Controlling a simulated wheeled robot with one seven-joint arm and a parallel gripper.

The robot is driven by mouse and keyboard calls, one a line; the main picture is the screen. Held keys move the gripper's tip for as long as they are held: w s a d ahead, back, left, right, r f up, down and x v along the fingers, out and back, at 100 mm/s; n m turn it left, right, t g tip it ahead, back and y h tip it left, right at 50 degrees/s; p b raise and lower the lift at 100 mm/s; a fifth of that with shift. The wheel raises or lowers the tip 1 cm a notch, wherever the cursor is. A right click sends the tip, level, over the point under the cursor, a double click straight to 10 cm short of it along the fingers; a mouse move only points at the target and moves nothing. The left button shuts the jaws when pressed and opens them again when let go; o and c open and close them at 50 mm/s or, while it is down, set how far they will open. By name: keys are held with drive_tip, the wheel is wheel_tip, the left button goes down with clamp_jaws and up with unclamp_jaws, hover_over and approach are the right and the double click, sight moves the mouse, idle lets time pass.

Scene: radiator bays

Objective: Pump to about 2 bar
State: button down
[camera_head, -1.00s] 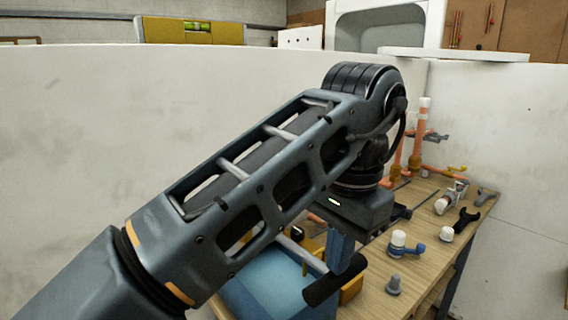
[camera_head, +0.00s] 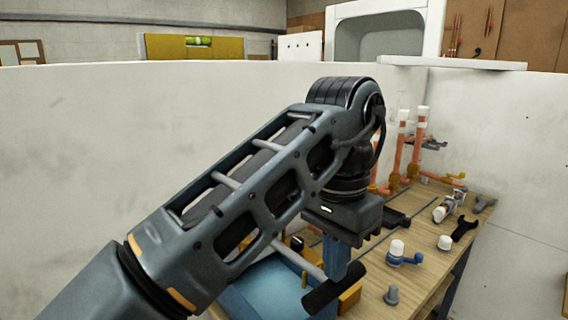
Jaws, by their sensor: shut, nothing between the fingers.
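The pump stands on the wooden bench, partly behind my arm. Its blue tank (camera_head: 262,292) shows below the arm. A silver lever rod (camera_head: 298,261) runs from it to a black grip (camera_head: 333,291) at the lever's end. My gripper (camera_head: 337,266) points down with its blue fingers shut and empty. The fingers overlap the upper part of the black grip in the picture. I cannot tell whether they touch it. A yellow part (camera_head: 350,298) shows beside the grip. No pressure gauge reading is visible.
On the bench (camera_head: 428,275) are a white-capped blue valve (camera_head: 397,250), a grey fitting (camera_head: 392,295), a white cap (camera_head: 444,243) and a black wrench (camera_head: 465,228). Copper pipes (camera_head: 415,155) rise at the back corner. White panels enclose the bench behind.

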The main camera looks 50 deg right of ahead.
drive_tip(key=shift+w+d+r+g+p, duration=0.1)
drive_tip(key=shift+r+g+p, duration=0.15)
drive_tip(key=shift+r+p, duration=0.35)
drive_tip(key=shift+w+a+r+g+p, duration=0.1)
drive_tip(key=shift+w+r+g+p, duration=0.1)
drive_tip(key=shift+r+p, duration=0.4)
drive_tip(key=shift+w+d+r+g+p, duration=0.1)
drive_tip(key=shift+r+g+p, duration=0.15)
drive_tip(key=shift+r+p, duration=0.35)
drive_tip(key=shift+f, duration=0.1)
drive_tip(key=shift+w+r+p, duration=0.15)
drive_tip(key=shift+r+p, duration=0.35)
drive_tip(key=shift+w+r+p, duration=0.15)
drive_tip(key=shift+r+p, duration=0.3)
drive_tip(key=shift+r, duration=0.05)
drive_tip(key=shift+f, duration=0.25)
